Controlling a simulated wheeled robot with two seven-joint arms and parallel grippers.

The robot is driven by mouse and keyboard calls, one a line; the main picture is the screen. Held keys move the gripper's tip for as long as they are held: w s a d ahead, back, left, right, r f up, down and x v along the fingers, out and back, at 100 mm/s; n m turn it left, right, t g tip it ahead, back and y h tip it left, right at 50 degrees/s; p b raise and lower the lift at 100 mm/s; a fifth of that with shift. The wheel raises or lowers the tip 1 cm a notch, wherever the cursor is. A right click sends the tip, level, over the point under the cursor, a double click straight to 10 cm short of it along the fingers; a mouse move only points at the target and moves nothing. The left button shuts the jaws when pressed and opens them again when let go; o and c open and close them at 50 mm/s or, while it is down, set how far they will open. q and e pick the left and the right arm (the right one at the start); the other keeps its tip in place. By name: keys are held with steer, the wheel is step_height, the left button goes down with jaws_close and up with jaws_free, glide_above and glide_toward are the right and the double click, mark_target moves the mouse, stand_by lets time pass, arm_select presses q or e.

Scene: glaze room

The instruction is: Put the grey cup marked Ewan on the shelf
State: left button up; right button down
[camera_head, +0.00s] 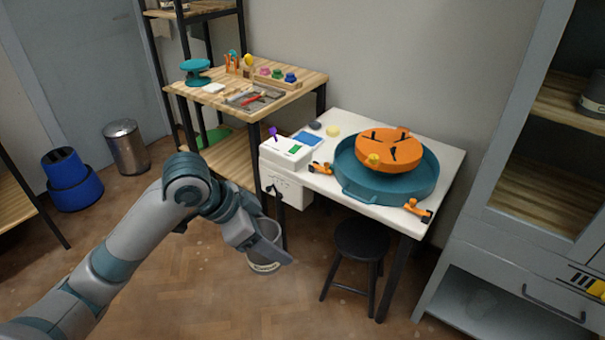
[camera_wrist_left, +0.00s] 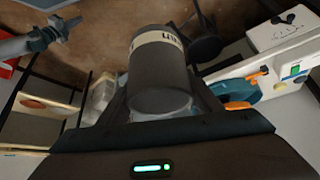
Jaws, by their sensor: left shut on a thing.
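My left gripper (camera_head: 268,250) is shut on a grey cup (camera_head: 264,262) and holds it in the air in front of the white table. In the left wrist view, the grey cup (camera_wrist_left: 160,85) sits between the fingers of the left gripper (camera_wrist_left: 160,105). A pale band with dark letters goes round it; I cannot read the whole name. A tall grey cabinet with wooden shelves (camera_head: 530,185) stands at the right, with a dark grey vessel (camera_head: 593,95) on its upper shelf. My right gripper (camera_wrist_left: 62,30) shows small in the left wrist view; its jaws are unclear.
The white table (camera_head: 450,160) holds a teal basin (camera_head: 350,190) with an orange disc (camera_head: 385,142). A black stool (camera_head: 360,240) stands before it. A wooden rack (camera_head: 310,82) with tools is behind.

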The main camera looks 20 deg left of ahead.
arm_select(q)
steer(key=f+n+y, duration=0.1)
steer(key=f+n, duration=0.2)
steer(key=f+n+t+y, duration=0.1)
steer(key=f+n+y, duration=0.1)
steer(key=f+n, duration=0.1)
steer(key=w+f+n+t+y, duration=0.1)
steer(key=f+n+y, duration=0.1)
steer(key=f+n, duration=0.1)
steer(key=shift+w+f+n, duration=0.1)
steer(key=shift+f+n, duration=0.2)
steer(key=shift+n, duration=0.2)
